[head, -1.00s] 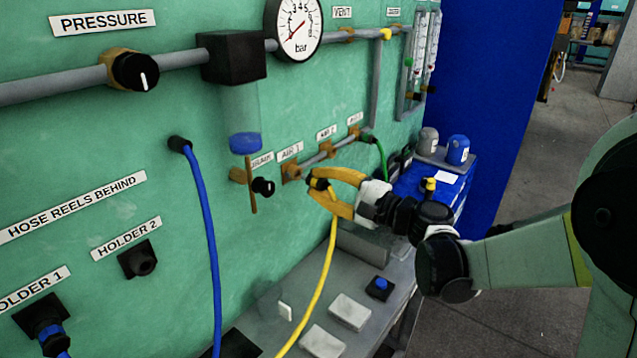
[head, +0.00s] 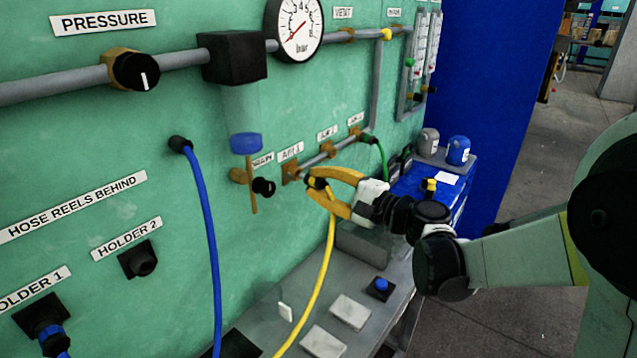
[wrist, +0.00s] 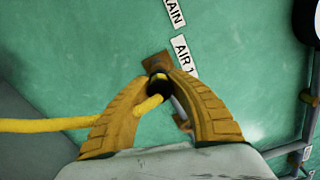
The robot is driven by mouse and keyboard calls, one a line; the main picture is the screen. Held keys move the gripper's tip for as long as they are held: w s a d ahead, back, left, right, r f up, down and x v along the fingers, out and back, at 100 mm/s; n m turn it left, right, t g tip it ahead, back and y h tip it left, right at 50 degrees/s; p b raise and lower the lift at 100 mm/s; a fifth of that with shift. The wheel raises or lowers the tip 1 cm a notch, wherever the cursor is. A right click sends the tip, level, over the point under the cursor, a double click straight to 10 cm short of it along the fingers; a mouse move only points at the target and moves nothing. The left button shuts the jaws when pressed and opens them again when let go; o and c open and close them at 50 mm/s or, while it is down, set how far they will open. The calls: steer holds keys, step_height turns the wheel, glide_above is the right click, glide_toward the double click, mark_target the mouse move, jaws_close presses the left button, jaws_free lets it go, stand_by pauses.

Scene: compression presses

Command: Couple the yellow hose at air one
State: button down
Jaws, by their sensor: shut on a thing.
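My gripper (head: 318,182) has yellow fingers and is shut on the end of the yellow hose (head: 327,262), close to the green panel. The hose hangs from the fingers down to the grey bench. In the wrist view the yellow hose (wrist: 60,125) leaves the fingers to the left, and its dark end sits between the fingertips. The brass air one outlet (head: 290,172) is under its label "AIR 1" (head: 290,151). In the wrist view the outlet (wrist: 157,62) is straight beyond the hose end. The fingers hide whether the two touch.
A drain valve with a black knob (head: 263,187) is just left of the outlet. A green hose (head: 382,160) is coupled farther right. A blue hose (head: 207,240) hangs at left. The bench (head: 300,300) below carries pale blocks and a blue button (head: 381,285).

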steer(key=shift+x, duration=1.3)
steer(key=c, duration=1.2)
jaws_free()
steer(key=shift+w, duration=0.1)
steer(key=v, duration=1.2)
